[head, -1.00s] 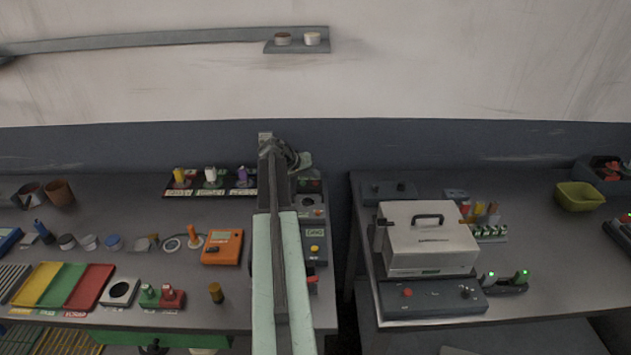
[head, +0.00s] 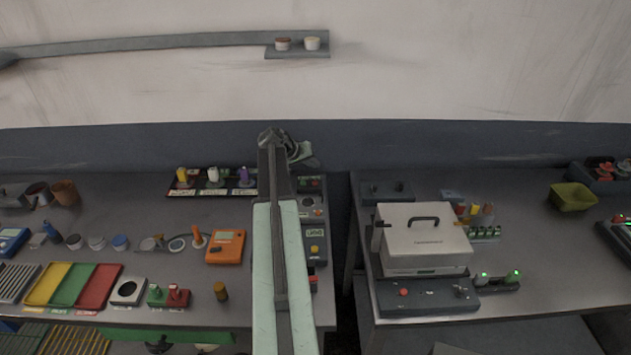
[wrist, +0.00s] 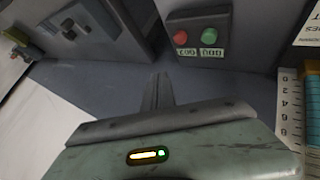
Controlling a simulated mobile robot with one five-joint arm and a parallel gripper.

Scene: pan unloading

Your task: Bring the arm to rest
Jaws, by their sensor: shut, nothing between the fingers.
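My arm (head: 280,230) reaches from the bottom of the head view across the left bench, its far end over the bench's back right. My gripper's fingers are hard to make out there. In the wrist view my gripper (wrist: 158,90) shows as two dark fingers close together, shut and empty. They point towards a plain dark grey surface and touch nothing that I can see. A box with a red button (wrist: 181,38) and a green button (wrist: 209,36) is beyond them, to the upper right.
On the left bench, an orange meter (head: 226,246) and a panel with a yellow button (head: 314,248) flank my arm. A white lidded box (head: 424,240) stands on the right bench, with a yellow-green bowl (head: 573,197) farther right. A gap (head: 344,240) separates the benches. A wall shelf (head: 297,52) is above.

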